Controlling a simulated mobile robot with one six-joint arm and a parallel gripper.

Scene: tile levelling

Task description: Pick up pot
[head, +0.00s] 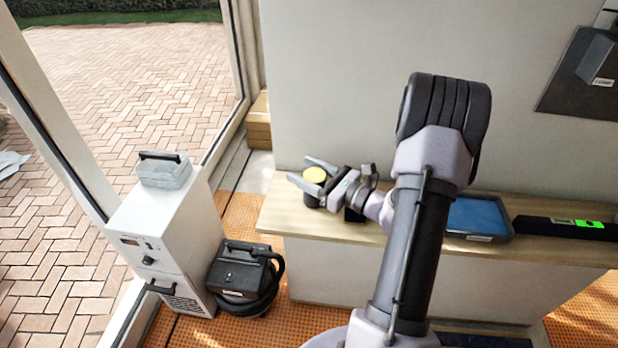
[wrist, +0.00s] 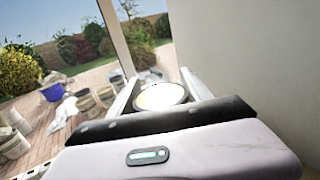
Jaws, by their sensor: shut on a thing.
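In the wrist view the pot (wrist: 162,96) shows a pale round top with a dark rim between the two fingers. Its lower part is hidden there by my gripper's body. I cannot tell whether its base touches the counter.
A blue tray (head: 478,217) and a black level with a green display (head: 566,228) lie further right on the counter. A wall (head: 330,80) stands behind.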

